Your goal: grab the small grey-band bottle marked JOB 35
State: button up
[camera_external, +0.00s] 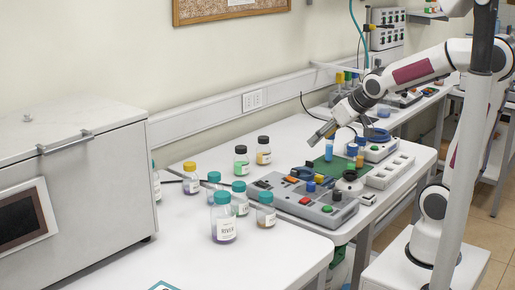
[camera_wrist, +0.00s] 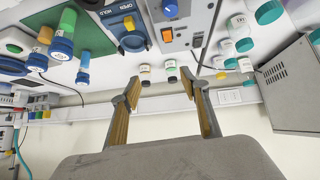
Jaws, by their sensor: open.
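Several small labelled bottles stand on the white bench left of the grey device: a teal-capped one (camera_external: 266,210), another teal-capped one (camera_external: 239,200), a yellow-capped one (camera_external: 191,180), a green-banded one (camera_external: 241,162) and a brown-banded one (camera_external: 263,152). A larger teal-capped bottle (camera_external: 223,222) stands in front. The label text is too small to read, so I cannot tell which is JOB 35. My gripper (camera_external: 318,138) is open and empty above the green mat, right of the bottles. In the wrist view, my open gripper (camera_wrist: 160,82) has the brown-banded bottle (camera_wrist: 145,72) and green-banded bottle (camera_wrist: 172,72) beyond its fingertips.
The grey device (camera_external: 310,200) lies right of the bottles. Blue and yellow tubes stand on the green mat (camera_external: 318,166). A large grey oven (camera_external: 75,190) fills the left.

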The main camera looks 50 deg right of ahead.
jog(key=w+f+t, duration=0.1)
jog(key=w+f, duration=0.1)
jog(key=w, duration=0.6)
jog(key=w+f+t, duration=0.2)
jog(key=w+f, duration=0.1)
jog(key=w, duration=0.5)
jog(key=n+t+y, duration=0.1)
jog(key=t+y, duration=0.1)
send_near(246, 151)
jog(key=x, duration=0.4)
jog(key=shift+s+a, duration=0.25)
jog(key=shift+a, duration=0.05)
jog(key=shift+w, duration=0.1)
jog(key=shift+x, duration=1.2)
jog(key=shift+f, duration=0.1)
jog(key=shift+d+x, duration=0.2)
jog(key=shift+x, duration=2.35)
grip_shut()
